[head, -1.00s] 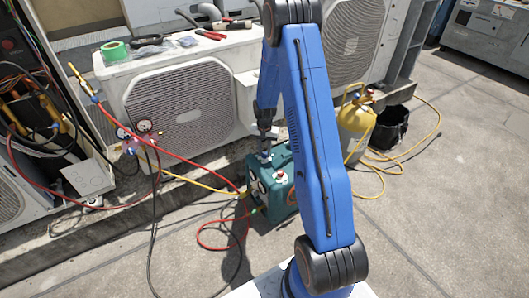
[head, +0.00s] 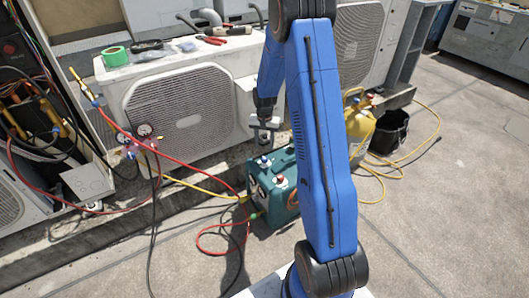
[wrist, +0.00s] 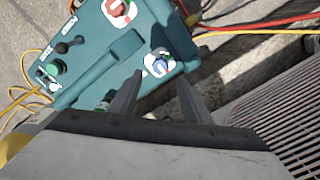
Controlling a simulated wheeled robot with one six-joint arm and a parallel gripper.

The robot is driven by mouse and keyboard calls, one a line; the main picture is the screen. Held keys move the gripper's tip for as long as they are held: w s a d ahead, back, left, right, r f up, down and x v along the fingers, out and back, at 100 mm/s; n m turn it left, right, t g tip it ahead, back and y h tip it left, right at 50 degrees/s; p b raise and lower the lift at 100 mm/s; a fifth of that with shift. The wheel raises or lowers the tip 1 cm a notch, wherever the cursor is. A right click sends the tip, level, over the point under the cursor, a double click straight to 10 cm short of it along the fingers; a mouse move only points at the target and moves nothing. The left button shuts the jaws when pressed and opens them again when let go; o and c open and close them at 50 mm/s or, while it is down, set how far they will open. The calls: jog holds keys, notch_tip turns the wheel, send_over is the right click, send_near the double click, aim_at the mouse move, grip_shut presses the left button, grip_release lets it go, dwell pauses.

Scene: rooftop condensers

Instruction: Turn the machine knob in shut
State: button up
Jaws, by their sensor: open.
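The teal machine (head: 274,203) stands on the ground in front of the condenser. On its top are a blue knob (head: 264,162) and a red knob (head: 281,181). The wrist view shows the blue knob (wrist: 160,64) on a white round plate and the red knob (wrist: 118,10) farther up. I cannot read which one is marked in. My gripper (head: 264,143) is above the blue knob and apart from it. In the wrist view my gripper (wrist: 161,78) is open and empty, with the blue knob showing between and beyond its fingertips.
A condenser (head: 178,112) with tools on top stands close behind the machine. Red, yellow and black hoses run to a gauge manifold (head: 140,143) at left. A yellow cylinder (head: 359,125) and black bucket (head: 389,130) are at right. The right-hand ground is mostly clear.

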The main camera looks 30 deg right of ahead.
notch_tip(320, 180, up, 9)
jog(key=shift+r, duration=0.2)
dwell(0.6)
jog(key=s+a+r+n+t, duration=0.1)
jog(key=s+a+r+n, duration=0.1)
jog(key=s+a+r, duration=0.6)
jog(key=s+a+r+n+t, duration=0.1)
jog(key=s+a+r+n, duration=0.15)
jog(key=s+r, duration=0.8)
jog(key=s+a+r+n+t, duration=0.1)
jog(key=s+a+r+n, duration=0.1)
jog(key=s, duration=0.8)
jog(key=s+a+r+n+t, duration=0.1)
jog(key=s+a, duration=0.4)
jog(key=s, duration=0.6)
jog(key=shift+s+r+n+t, duration=0.2)
jog(key=shift+r+n+t, duration=0.3)
jog(key=shift+r, duration=0.45)
jog(key=shift+o, duration=0.5)
jog(key=shift+w+a, duration=0.1)
